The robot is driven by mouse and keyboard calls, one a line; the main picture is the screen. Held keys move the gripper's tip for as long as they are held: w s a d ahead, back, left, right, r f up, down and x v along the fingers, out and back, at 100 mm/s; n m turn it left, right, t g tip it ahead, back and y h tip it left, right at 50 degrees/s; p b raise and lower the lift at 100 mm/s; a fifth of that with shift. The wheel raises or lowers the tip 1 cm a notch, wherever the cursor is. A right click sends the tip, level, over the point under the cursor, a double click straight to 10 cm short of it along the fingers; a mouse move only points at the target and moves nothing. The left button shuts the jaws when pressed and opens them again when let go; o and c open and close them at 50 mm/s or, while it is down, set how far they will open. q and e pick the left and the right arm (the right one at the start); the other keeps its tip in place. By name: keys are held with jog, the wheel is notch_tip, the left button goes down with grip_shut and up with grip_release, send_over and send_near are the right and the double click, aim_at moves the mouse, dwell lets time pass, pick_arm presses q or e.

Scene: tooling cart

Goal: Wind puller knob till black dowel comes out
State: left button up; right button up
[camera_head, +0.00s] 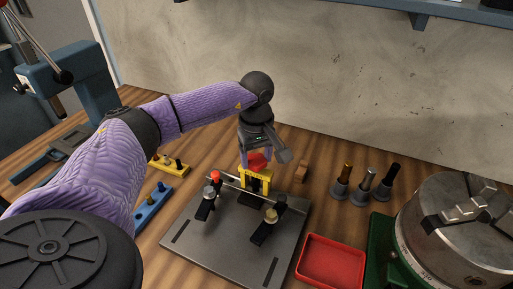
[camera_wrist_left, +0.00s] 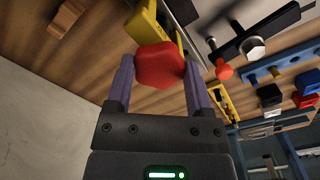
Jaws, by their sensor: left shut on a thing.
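The yellow puller (camera_head: 256,183) stands upright over the grey metal plate (camera_head: 226,250), between black clamps. Its red knob (camera_head: 258,161) is on top, and the knob's faceted face shows in the left wrist view (camera_wrist_left: 160,66). My left gripper (camera_head: 257,155) comes down from above and is shut on the red knob, one finger on each side of it. In the left wrist view the yellow body of the puller (camera_wrist_left: 146,26) shows beyond the knob. I cannot make out the black dowel; the puller's frame and the clamps hide that spot. My right gripper is not in view.
A red tray (camera_head: 331,284) lies right of the plate. A green-based chuck (camera_head: 465,230) stands at the far right. Several tool holders (camera_head: 368,184) stand at the back right near a wooden block (camera_head: 301,172). A blue rack (camera_head: 153,210) and a yellow rack (camera_head: 168,165) lie left.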

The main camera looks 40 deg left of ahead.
aim_at(256, 159)
pick_arm(q)
jog(key=shift+r, duration=0.1)
jog(key=o, duration=1.3)
jog(key=shift+c, duration=0.2)
notch_tip(256, 159, up, 10)
jog(key=p, duration=0.1)
jog(key=shift+p, duration=0.3)
